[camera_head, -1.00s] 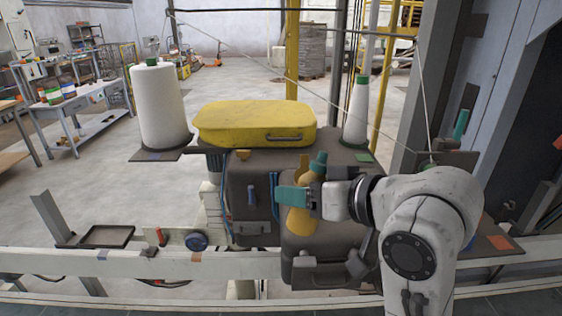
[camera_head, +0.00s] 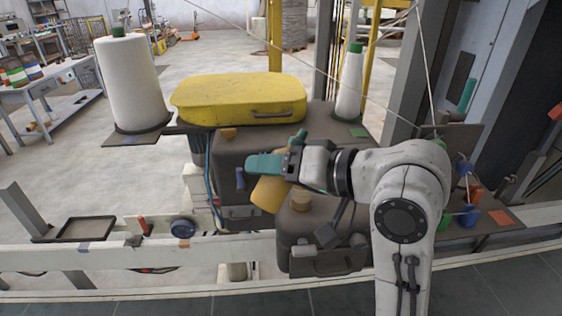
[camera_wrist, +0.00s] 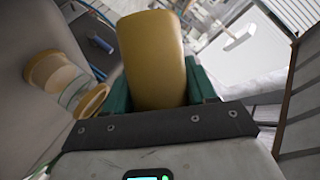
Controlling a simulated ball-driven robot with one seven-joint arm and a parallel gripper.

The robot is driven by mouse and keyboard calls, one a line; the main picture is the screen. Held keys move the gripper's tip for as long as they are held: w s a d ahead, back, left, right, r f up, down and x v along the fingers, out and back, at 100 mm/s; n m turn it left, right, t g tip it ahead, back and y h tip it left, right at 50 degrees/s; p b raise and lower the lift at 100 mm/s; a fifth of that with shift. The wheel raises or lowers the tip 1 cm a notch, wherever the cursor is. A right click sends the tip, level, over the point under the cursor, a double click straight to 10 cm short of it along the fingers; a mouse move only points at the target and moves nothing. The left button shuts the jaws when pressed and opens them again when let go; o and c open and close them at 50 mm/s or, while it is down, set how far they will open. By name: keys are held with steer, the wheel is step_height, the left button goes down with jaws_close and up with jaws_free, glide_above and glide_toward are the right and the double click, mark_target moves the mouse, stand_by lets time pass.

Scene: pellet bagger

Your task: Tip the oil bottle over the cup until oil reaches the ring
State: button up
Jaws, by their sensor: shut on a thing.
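My gripper (camera_head: 270,165), with teal fingers, is shut on the amber oil bottle (camera_head: 268,196). The bottle leans, its body to the lower left and a teal top (camera_head: 300,137) to the upper right, partly hidden by the gripper. In the wrist view the bottle (camera_wrist: 153,58) stands between the fingers. A tan round piece, possibly the cup (camera_head: 300,201), sits on the brown machine just right of and below the bottle body. Two tan round pieces show at left in the wrist view; one may be the cup (camera_wrist: 92,101).
A yellow case (camera_head: 238,97) lies behind on the machine, between a large white thread cone (camera_head: 129,85) and a thinner one (camera_head: 350,87). A pale rail (camera_head: 100,256) crosses the front. A dark tray (camera_head: 87,229) stands at left. Several small coloured items lie at right.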

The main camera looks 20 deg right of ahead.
steer(key=shift+s+a+f+m+y+b, duration=0.15)
steer(key=shift+a+f+m+y+b, duration=0.15)
steer(key=shift+f+m+b, duration=0.2)
steer(key=shift+s+a+f+m+y+b, duration=0.2)
steer(key=shift+a+f+m+b, duration=0.1)
steer(key=shift+f+m+b, duration=0.2)
steer(key=shift+a+r+p, duration=0.1)
steer(key=shift+r+p, duration=0.25)
steer(key=shift+p, duration=0.1)
steer(key=shift+s+a+f+m+y+p, duration=0.15)
steer(key=shift+a+m+y+p, duration=0.15)
steer(key=shift+m+y+p, duration=0.55)
steer(key=shift+f+m+p, duration=0.1)
steer(key=shift+m+p, duration=0.15)
steer(key=shift+p, duration=0.05)
stand_by(4.8)
